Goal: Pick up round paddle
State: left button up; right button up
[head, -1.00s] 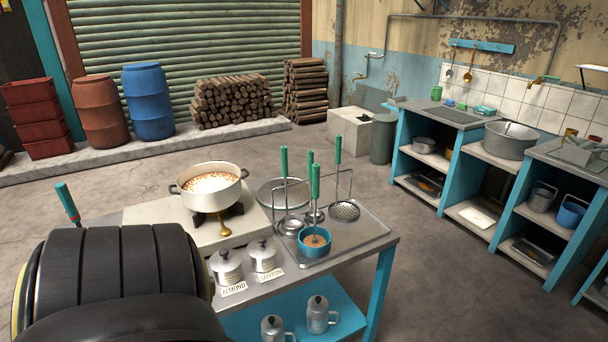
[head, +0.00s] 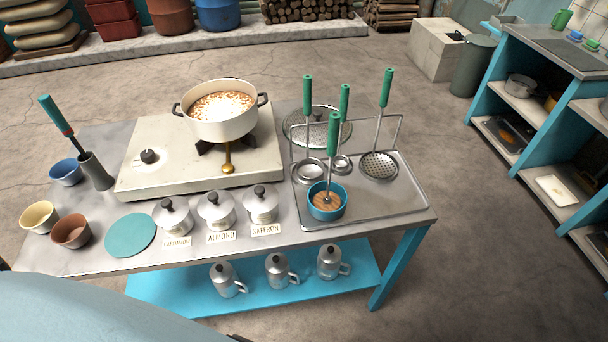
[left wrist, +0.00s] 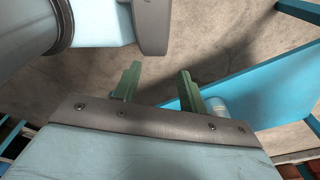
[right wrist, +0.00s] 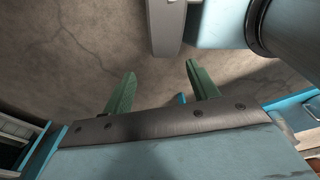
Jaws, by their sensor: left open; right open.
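Several green-handled tools stand on the table at the right in the head view. A round perforated skimmer (head: 379,166) leans against a wire rack on the metal tray (head: 410,203). Two round-headed ladles (head: 310,170) (head: 342,163) stand beside it, and another green-handled tool (head: 333,133) stands in a blue cup (head: 325,208). A tool with a green handle (head: 54,115) leans in a grey holder at the left, its head hidden. I cannot tell which is the round paddle. My left gripper (left wrist: 158,70) and right gripper (right wrist: 160,70) are open and empty, outside the head view.
A pot of milk (head: 222,108) stands on the stove (head: 150,180). Lidded tins (head: 216,210), a teal disc (head: 130,235) and small bowls (head: 71,231) line the table's front. Metal jugs (head: 277,269) stand on the blue lower shelf (head: 180,300).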

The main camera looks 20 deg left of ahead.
pick_arm(q)
jog(key=w+r+t, duration=0.1)
jog(key=w+r, duration=0.3)
jog(key=w, duration=0.4)
jog(key=m+t+h+p, duration=0.2)
jog(key=t+h+p, duration=0.35)
jog(key=t, duration=0.85)
send_near(330, 130)
jog(key=shift+h, duration=0.65)
jog(key=x, duration=0.2)
jog(key=b+x, duration=0.1)
jog(key=x, duration=0.1)
jog(key=shift+w+d+f, duration=0.15)
jog(key=shift+w+f, duration=0.05)
jog(key=shift+w, duration=0.15)
jog(key=shift+a+x, duration=0.15)
jog(key=shift+x, duration=1.45)
jog(key=shift+a+x, duration=0.15)
jog(key=shift+x, duration=1.45)
jog(key=shift+w, duration=0.1)
pick_arm(e)
jog(key=r, duration=0.1)
jog(key=s+r, duration=0.1)
jog(key=r, duration=0.1)
jog(key=s+r, duration=0.1)
jog(key=r, duration=0.1)
jog(key=shift+s, duration=0.15)
